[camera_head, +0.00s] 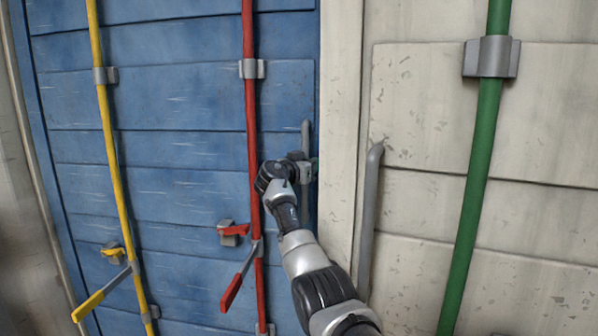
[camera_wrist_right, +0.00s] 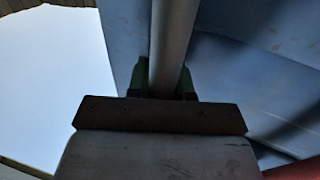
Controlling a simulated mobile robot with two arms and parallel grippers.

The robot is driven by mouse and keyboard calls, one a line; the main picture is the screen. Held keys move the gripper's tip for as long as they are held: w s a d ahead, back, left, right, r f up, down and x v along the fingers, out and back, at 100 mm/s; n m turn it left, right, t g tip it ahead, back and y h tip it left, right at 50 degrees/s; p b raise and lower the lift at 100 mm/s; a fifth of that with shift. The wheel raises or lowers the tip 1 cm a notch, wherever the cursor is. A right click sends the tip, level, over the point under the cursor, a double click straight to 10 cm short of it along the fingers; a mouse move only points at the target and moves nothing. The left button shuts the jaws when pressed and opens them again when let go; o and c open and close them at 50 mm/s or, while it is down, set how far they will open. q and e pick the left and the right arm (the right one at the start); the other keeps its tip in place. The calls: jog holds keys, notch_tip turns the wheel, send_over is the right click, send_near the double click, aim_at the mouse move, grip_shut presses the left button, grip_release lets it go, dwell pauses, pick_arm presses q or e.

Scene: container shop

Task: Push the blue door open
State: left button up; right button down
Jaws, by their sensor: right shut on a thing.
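The blue door (camera_head: 185,130) fills the left half of the head view, with horizontal planks. A grey vertical handle (camera_head: 306,128) stands near its right edge. My right gripper (camera_head: 306,170) is at this handle, its arm reaching up from the bottom. In the right wrist view the grey handle bar (camera_wrist_right: 172,40) runs between the green fingers of my right gripper (camera_wrist_right: 162,84), which is shut on it. The blue door (camera_wrist_right: 255,75) lies to the right there, with bright sky to the left. My left gripper is in neither view.
A red rod (camera_head: 250,110) with a lever (camera_head: 238,280) and a yellow rod (camera_head: 107,130) with a lever (camera_head: 97,296) run down the door. A whitish panel (camera_head: 420,220) with a grey handle (camera_head: 370,200) and a green rod (camera_head: 480,150) stands to the right.

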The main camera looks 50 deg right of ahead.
jog(key=shift+a+f, duration=0.2)
jog(key=shift+a, duration=0.3)
jog(key=c, duration=1)
grip_release()
jog(key=shift+a+r, duration=0.2)
jog(key=shift+a, duration=0.1)
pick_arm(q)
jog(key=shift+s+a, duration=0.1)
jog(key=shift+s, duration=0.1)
pick_arm(e)
jog(key=shift+w+d+f, duration=0.2)
jog(key=shift+w+d, duration=0.1)
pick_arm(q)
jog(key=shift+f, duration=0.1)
pick_arm(e)
jog(key=shift+s, duration=0.1)
pick_arm(q)
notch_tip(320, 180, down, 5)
jog(key=b, duration=0.5)
pick_arm(e)
jog(key=a, duration=0.3)
jog(key=s+a, duration=0.1)
jog(key=a, duration=0.6)
jog(key=shift+s+a, duration=0.15)
jog(key=shift+a, duration=0.25)
jog(key=shift+c, duration=0.4)
